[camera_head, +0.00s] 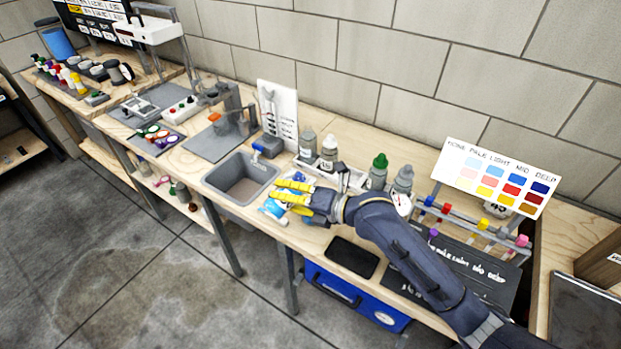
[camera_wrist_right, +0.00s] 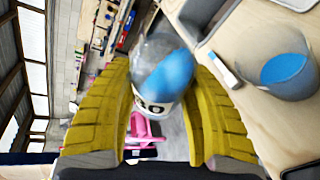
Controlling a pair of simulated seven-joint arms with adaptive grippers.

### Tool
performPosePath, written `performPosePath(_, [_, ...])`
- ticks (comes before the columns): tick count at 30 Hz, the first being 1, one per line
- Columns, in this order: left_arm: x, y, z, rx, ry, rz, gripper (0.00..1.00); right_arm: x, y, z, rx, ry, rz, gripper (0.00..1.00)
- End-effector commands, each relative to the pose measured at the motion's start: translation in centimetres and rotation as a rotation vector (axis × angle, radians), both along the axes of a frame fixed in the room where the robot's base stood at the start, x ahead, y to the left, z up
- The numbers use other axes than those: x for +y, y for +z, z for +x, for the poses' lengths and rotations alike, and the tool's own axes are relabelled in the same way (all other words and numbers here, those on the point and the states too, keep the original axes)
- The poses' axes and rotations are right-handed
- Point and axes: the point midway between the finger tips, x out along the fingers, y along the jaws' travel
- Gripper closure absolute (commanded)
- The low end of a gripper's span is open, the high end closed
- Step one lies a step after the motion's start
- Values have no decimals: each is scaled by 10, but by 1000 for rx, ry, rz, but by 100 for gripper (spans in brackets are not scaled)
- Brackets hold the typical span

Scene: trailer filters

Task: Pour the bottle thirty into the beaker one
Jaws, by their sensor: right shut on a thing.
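My right gripper (camera_head: 293,191), with yellow fingers, is over the counter just right of the sink. In the right wrist view its fingers are shut around a clear bottle (camera_wrist_right: 165,72) with blue liquid and a white label, partly readable as "30". The bottle looks tilted. A clear beaker (camera_wrist_right: 287,78) with blue in it stands on the wooden counter to the right in that view, apart from the bottle. In the head view a light blue item (camera_head: 272,209) shows by the fingertips; I cannot tell whether it is bottle or beaker. My left gripper is not in view.
The grey sink (camera_head: 240,178) is left of the gripper. Several dropper bottles, one green-capped (camera_head: 378,170), stand behind my right arm. A colour chart (camera_head: 497,178) and a rack of coloured tubes are at right. A black tray (camera_head: 351,257) lies near the front edge.

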Motion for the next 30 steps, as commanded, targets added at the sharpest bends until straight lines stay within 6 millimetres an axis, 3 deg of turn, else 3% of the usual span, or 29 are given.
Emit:
performPosePath(10, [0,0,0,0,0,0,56,-3,-11,3,-102,-2,-110,98])
performPosePath(16, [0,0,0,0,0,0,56,-6,-4,6,-217,-4,-231,98])
performPosePath(21, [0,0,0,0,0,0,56,-6,-14,7,-305,-6,-328,98])
performPosePath(30, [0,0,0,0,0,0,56,5,-26,-3,-474,-7,-504,98])
